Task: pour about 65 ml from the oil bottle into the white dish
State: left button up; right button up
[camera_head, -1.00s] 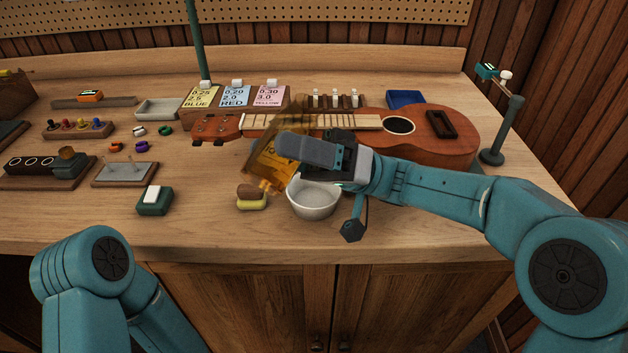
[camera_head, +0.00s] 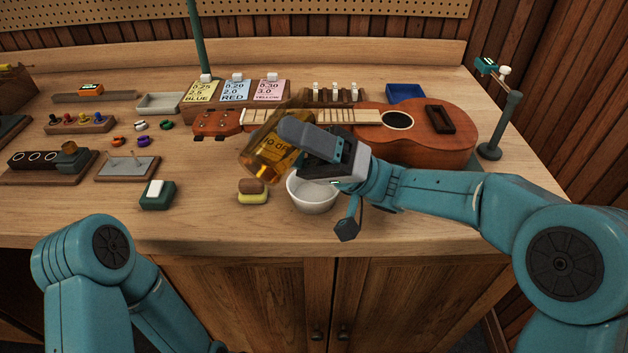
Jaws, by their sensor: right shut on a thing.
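The amber oil bottle (camera_head: 262,160) is held tilted over the bench, to the upper left of the white dish. My right gripper (camera_head: 305,142) is shut on it and covers part of its side. I cannot make out the bottle's mouth, and no stream of oil shows. The white dish (camera_head: 312,203) stands upright on the bench under the gripper, with its far rim partly covered by my gripper. No oil is clearly visible inside the dish. My left arm is at the lower left, and its gripper is out of view.
A brown-and-yellow block (camera_head: 253,192) lies just left of the dish. A ukulele (camera_head: 425,150) lies close behind my right gripper. A green box with a white top (camera_head: 156,195) stands farther left. The bench front (camera_head: 235,238) is clear.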

aim_at(276, 122)
jog(key=shift+r+m+t+y, duration=0.2)
jog(key=shift+m+t+y, duration=0.3)
jog(key=shift+m+t, duration=0.1)
jog(key=shift+r+m, duration=0.25)
jog(key=shift+m, duration=0.05)
jog(key=shift+s+a+r, duration=0.1)
jog(key=shift+s+a+r+t, duration=0.1)
jog(key=shift+s+a+t, duration=0.1)
jog(key=shift+t, duration=0.2)
jog(key=shift+s+a+r+m+y, duration=0.1)
jog(key=shift+r+m+y, duration=0.05)
jog(key=shift+m+y, duration=0.25)
jog(key=shift+r+m+t+y+p, duration=0.3)
jog(key=shift+r+m+t+p, duration=0.35)
jog(key=shift+m+t, duration=0.2)
jog(key=shift+r+m+t, duration=0.2)
jog(key=shift+m+t, duration=0.35)
